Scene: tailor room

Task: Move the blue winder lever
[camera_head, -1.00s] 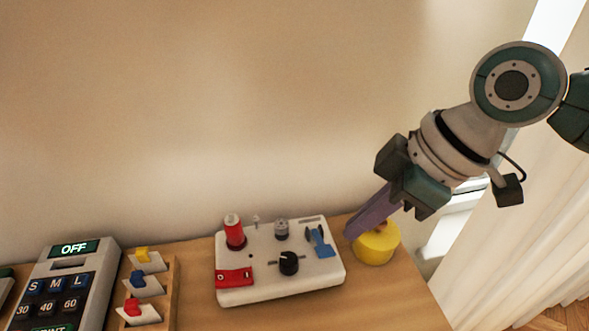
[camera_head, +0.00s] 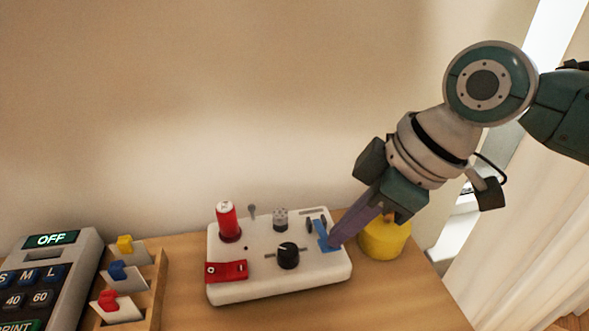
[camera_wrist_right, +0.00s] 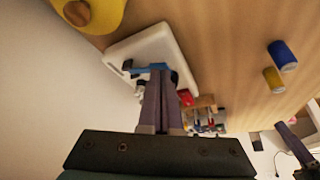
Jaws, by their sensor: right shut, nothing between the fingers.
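The blue winder lever (camera_head: 323,234) is on the right part of a white winder box (camera_head: 262,284) on the table. My right gripper (camera_head: 334,243) is shut, with its purple fingertips at the right side of the lever. They look to be touching it or very close; I cannot tell which. In the right wrist view the shut fingers (camera_wrist_right: 158,74) reach to the blue lever (camera_wrist_right: 146,70) and hide part of it.
A yellow round object (camera_head: 384,240) stands just right of the box, close to my right gripper. The box also carries a red spool (camera_head: 228,222), a black knob (camera_head: 288,256) and a red switch (camera_head: 226,271). A wooden card rack (camera_head: 157,290) stands to the left.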

